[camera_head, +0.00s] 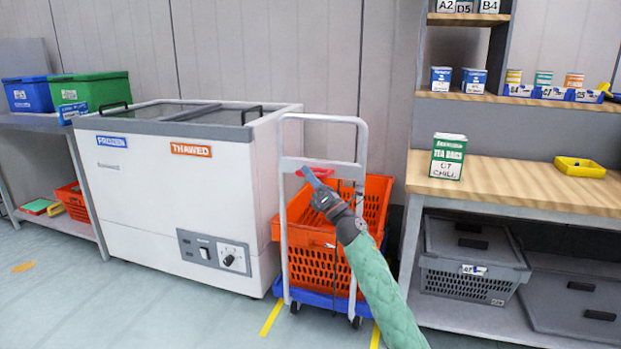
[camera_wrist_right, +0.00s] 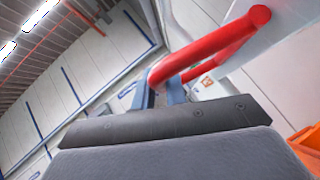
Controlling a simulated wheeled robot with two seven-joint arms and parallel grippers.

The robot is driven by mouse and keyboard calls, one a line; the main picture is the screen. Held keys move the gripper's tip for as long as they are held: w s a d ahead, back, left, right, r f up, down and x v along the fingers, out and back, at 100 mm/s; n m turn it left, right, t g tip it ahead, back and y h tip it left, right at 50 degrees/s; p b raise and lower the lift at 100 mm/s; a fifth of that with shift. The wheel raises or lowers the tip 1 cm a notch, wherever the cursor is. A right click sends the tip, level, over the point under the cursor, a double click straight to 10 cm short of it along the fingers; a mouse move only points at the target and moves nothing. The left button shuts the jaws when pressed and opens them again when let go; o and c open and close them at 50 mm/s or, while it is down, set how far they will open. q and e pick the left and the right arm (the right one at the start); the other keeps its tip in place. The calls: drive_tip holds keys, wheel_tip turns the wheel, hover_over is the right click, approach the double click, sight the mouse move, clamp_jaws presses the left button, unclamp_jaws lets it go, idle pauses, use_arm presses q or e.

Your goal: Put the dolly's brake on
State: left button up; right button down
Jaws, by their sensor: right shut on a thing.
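The dolly (camera_head: 322,293) has a blue base on small dark wheels and a tall pale grey push handle (camera_head: 282,190). It carries orange totes (camera_head: 318,262). A red brake lever (camera_head: 317,172) sits at the handle's crossbar. My right gripper (camera_head: 308,174) is at the crossbar, shut on the red lever. In the right wrist view the red lever (camera_wrist_right: 208,52) runs up to the right from between the blue-grey fingers (camera_wrist_right: 162,95). The exact grip contact is partly hidden. My left gripper is not in view.
A white chest freezer (camera_head: 150,205) stands close on the dolly's left. A wooden-topped bench (camera_head: 510,182) with grey crates (camera_head: 465,262) under it stands on its right. Yellow floor lines (camera_head: 271,318) flank the dolly. The floor in front is clear.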

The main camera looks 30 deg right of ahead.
drive_tip(key=c, duration=1.4)
unclamp_jaws()
drive_tip(key=shift+c, duration=0.2)
drive_tip(key=shift+s+f, duration=0.1)
drive_tip(key=v, duration=0.7)
drive_tip(key=shift+s+f+p, duration=0.2)
drive_tip(key=shift+f+p, duration=0.05)
drive_tip(key=shift+p, duration=0.2)
